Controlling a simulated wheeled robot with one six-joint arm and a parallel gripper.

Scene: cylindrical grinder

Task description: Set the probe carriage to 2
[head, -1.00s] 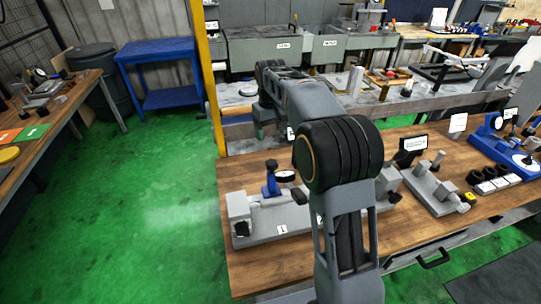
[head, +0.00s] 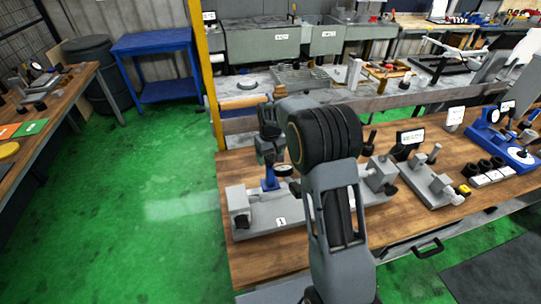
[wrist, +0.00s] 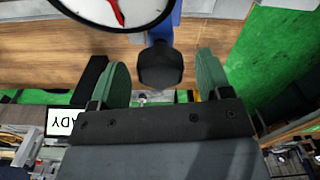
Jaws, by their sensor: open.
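The probe carriage (head: 269,183) is a blue post with a white-faced dial gauge (head: 284,170), standing on a long grey bed (head: 258,223). A plate marked 1 (head: 281,222) is on the bed's front; my arm hides part of the bed to its right. My gripper (head: 268,158) is at the top of the post. In the wrist view the gripper (wrist: 162,82) is open, its two green fingers apart. The carriage's black knob (wrist: 160,66) shows between them, and I cannot tell whether either finger touches it. The dial (wrist: 105,10) with its red needle is cut off above.
A grey block (head: 238,204) stands at the bed's left end and another (head: 380,172) at its right. A black-framed sign (head: 409,138) and a second grey fixture (head: 430,183) stand further right. Bare wooden bench (head: 262,262) lies in front.

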